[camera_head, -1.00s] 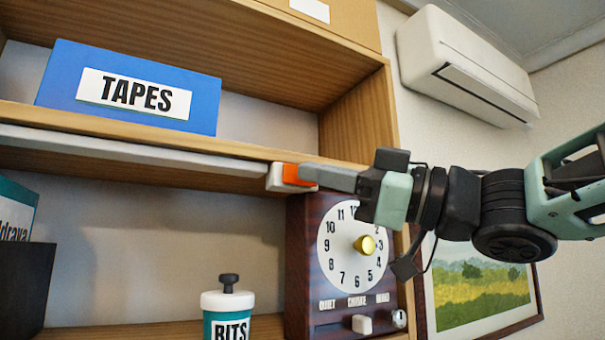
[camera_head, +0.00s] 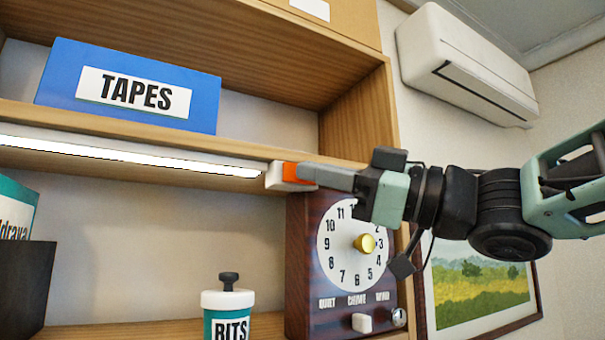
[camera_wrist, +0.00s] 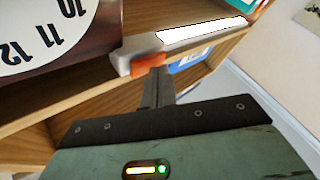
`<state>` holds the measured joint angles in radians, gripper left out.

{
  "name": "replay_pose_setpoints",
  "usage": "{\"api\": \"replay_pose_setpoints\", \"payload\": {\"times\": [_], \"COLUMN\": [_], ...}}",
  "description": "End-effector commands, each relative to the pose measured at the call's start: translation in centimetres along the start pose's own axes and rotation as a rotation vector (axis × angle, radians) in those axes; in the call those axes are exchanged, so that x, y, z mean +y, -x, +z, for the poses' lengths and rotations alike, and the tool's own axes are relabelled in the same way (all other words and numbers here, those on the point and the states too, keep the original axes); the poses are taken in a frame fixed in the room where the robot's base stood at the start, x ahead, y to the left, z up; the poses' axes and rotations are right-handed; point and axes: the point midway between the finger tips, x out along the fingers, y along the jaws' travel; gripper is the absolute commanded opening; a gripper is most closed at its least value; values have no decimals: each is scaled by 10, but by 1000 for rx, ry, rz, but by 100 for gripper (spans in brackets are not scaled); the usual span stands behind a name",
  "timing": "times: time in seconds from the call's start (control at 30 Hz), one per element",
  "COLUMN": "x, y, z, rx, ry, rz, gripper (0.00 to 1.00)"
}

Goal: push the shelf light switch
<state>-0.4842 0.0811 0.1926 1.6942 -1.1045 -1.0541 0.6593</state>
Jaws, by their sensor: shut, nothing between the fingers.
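The shelf light (camera_head: 130,151) is a long strip under the shelf board, and it glows bright white. Its switch (camera_head: 290,172) is an orange rocker in a white housing (camera_head: 274,178) at the strip's right end. My gripper (camera_head: 304,173) is shut and empty, with its fingertips against the orange switch from the right. In the wrist view the gripper (camera_wrist: 156,76) reaches up to the orange switch (camera_wrist: 122,65), and the lit strip (camera_wrist: 200,34) runs off beyond it. The fingertips partly hide the switch, so its exact tilt is hard to tell.
A dark wooden clock (camera_head: 352,245) with a yellow knob stands just below the gripper. A blue TAPES box (camera_head: 130,87) sits on the shelf above. A BITS jar (camera_head: 228,308) and a dark bin (camera_head: 25,285) stand below. A framed picture (camera_head: 480,290) hangs at right.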

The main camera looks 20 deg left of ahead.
Motion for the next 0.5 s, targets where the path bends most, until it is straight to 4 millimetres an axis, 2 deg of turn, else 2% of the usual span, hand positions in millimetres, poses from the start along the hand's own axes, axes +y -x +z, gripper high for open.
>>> {"api": "replay_pose_setpoints", "payload": {"times": [0.37,0.5], "x": [-2,-8], "y": [3,11], "z": [-2,-6], "rx": [0,0], "ry": [1,3], "rz": [0,1], "gripper": [0,0]}}
